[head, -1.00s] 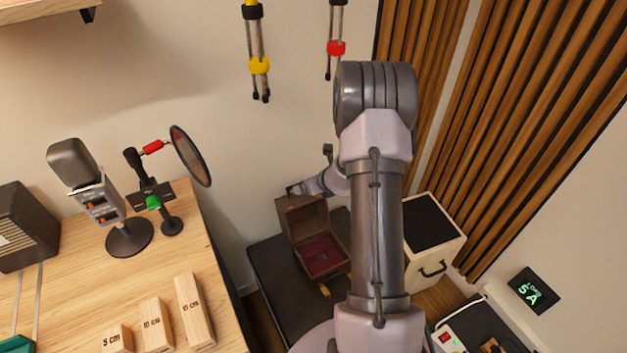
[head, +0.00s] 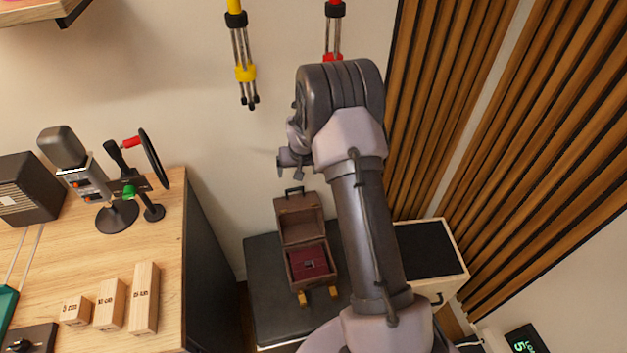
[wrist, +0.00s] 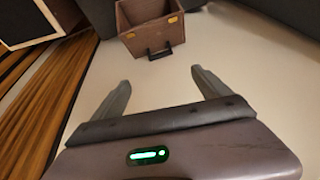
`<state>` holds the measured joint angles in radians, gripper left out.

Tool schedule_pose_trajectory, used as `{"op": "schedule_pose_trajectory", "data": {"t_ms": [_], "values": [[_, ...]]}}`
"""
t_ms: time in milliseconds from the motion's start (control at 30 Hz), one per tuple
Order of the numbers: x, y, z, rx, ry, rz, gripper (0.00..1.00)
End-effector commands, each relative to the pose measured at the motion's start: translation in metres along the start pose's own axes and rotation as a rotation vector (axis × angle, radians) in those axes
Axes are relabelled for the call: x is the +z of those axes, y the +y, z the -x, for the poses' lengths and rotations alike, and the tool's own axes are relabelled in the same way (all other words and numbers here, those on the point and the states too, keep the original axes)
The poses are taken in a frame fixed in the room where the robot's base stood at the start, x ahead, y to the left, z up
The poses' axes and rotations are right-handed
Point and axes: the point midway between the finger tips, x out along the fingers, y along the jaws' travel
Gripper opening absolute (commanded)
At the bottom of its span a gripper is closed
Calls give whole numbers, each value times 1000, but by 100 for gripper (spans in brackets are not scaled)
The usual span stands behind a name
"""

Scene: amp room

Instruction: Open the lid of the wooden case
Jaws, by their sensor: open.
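The wooden case (head: 287,264) sits on a dark flat-topped surface against the wall. Its lid (head: 299,226) stands open, raised at the back, and the dark red lining with a small object inside shows. A black handle (head: 294,191) is on the lid's upper edge. In the wrist view the case (wrist: 148,30) is at the top, with the handle (wrist: 160,53) and brass latches. My gripper (wrist: 160,80) is open and empty, its fingers apart from the handle. In the head view my gripper (head: 290,170) is above the lid, partly hidden by my arm.
A speaker-like box (head: 432,250) stands right of the case, partly behind my arm. A desk (head: 60,270) with a microphone (head: 75,165) and wooden blocks (head: 144,300) is at left. Tripods (head: 243,60) hang on the wall above. Slatted panels line the right.

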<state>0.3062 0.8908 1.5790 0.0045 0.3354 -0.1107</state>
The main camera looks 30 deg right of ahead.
Motion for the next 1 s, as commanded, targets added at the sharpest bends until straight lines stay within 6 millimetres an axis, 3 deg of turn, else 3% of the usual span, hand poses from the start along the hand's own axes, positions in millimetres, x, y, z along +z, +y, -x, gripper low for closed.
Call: {"op": "schedule_pose_trajectory", "data": {"t_ms": [167,600,800,1000], "values": [[-4,-2,-17,16,11,92,87],[-3,0,-146,15,9,85,87],[-5,1,-171,15,10,85,87],[-6,1,-174,15,10,84,87]]}}
